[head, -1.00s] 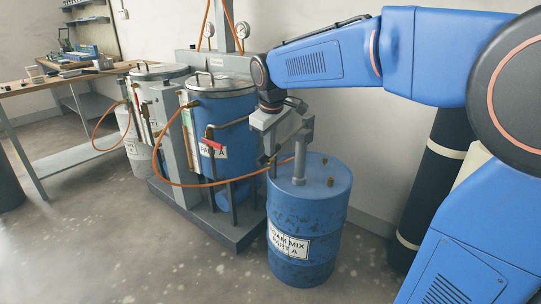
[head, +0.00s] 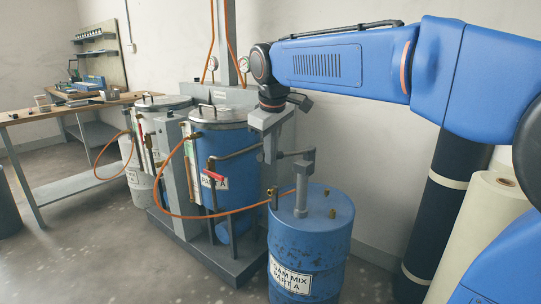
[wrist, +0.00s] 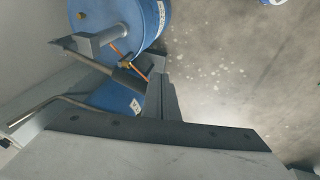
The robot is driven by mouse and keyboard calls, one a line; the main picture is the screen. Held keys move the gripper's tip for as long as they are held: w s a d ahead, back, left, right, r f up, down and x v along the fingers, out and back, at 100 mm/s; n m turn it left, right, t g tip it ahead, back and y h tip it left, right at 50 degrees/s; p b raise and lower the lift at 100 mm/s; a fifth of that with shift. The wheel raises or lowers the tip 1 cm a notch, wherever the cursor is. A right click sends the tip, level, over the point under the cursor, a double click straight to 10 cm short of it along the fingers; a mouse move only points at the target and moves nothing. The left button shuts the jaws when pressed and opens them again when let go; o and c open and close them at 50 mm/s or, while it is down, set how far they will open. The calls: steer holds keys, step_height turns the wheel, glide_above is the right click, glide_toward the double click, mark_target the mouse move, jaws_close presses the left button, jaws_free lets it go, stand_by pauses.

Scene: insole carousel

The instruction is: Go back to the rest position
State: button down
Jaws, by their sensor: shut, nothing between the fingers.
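My gripper (head: 269,152) is at the end of my blue arm, pointing down, in the middle of the head view. It is shut and empty. In the picture it lies just left of the grey pump (head: 302,185) on top of the blue foam mix drum (head: 312,235); I cannot tell the exact gap. Behind it stands the blue Part A tank (head: 228,145). The wrist view looks down past grey metal parts onto the drum (wrist: 138,30) at the top.
A second tank (head: 150,120) stands left of the Part A tank, on the same grey base. An orange hose (head: 180,213) loops in front of them. A workbench (head: 60,114) is at the far left. Dark (head: 442,205) and cream (head: 480,235) rolls stand at the right. The left foreground floor is clear.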

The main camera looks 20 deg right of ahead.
steer(key=s+d+f+m, duration=0.3)
steer(key=s+f, duration=0.7)
steer(key=s, duration=0.4)
steer(key=s+d+f+m+t, duration=0.1)
steer(key=s+d+f+m, duration=0.3)
steer(key=s+f, duration=0.6)
steer(key=s+d, duration=0.2)
steer(key=s, duration=0.2)
steer(key=shift+s+y, duration=0.15)
steer(key=shift+y, duration=0.15)
steer(key=shift+r, duration=0.1)
steer(key=w+a+r+n+g+y, duration=0.1)
steer(key=w+r+n+g+y, duration=0.2)
steer(key=w+r, duration=3.1)
steer(key=n+g, duration=0.1)
steer(key=n, duration=0.2)
steer(key=shift+a+n+y, duration=0.15)
steer(key=shift+n+y, duration=0.15)
steer(key=x, duration=1.4)
steer(key=shift+s+f, duration=0.1)
steer(key=shift+s, duration=0.1)
